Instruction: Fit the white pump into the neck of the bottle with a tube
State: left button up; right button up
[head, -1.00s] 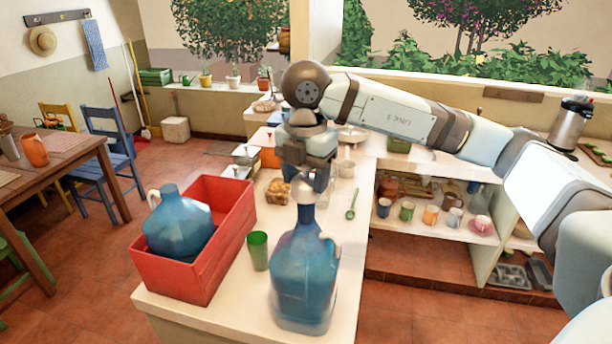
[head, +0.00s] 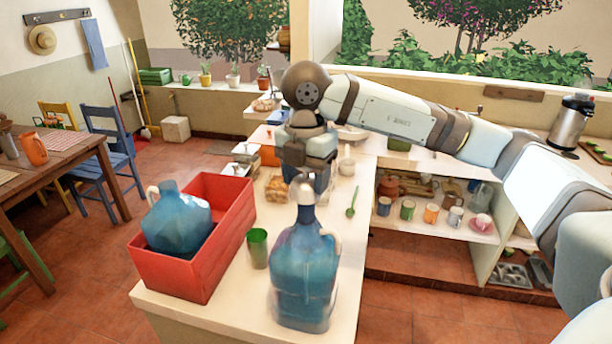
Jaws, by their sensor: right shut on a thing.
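A large blue bottle (head: 304,272) with a pale handle stands upright near the front of the counter. The white pump (head: 303,190) shows as a pale piece at the top of its neck. My right gripper (head: 303,180) points down just above the neck, shut on the pump. How deep the pump sits in the neck is hard to tell, and its tube is not visible. My left gripper is not in view.
A green cup (head: 257,248) stands between the crate and the upright bottle. A green spoon (head: 353,202) lies right of the bottle. Food in a tray (head: 276,189) is behind. Cups (head: 430,215) fill the shelf at right. The counter's front edge is close to the bottle.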

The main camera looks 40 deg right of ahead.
aim_at(306, 201)
jog(key=shift+f+b, duration=2.5)
jog(key=shift+f, duration=0.3)
dwell(2.0)
jog(key=o, duration=1)
jog(key=shift+r, duration=0.1)
jog(key=shift+o, duration=0.2)
notch_tip(306, 201, up, 14)
jog(key=shift+f+p, duration=0.1)
jog(key=shift+p, duration=0.25)
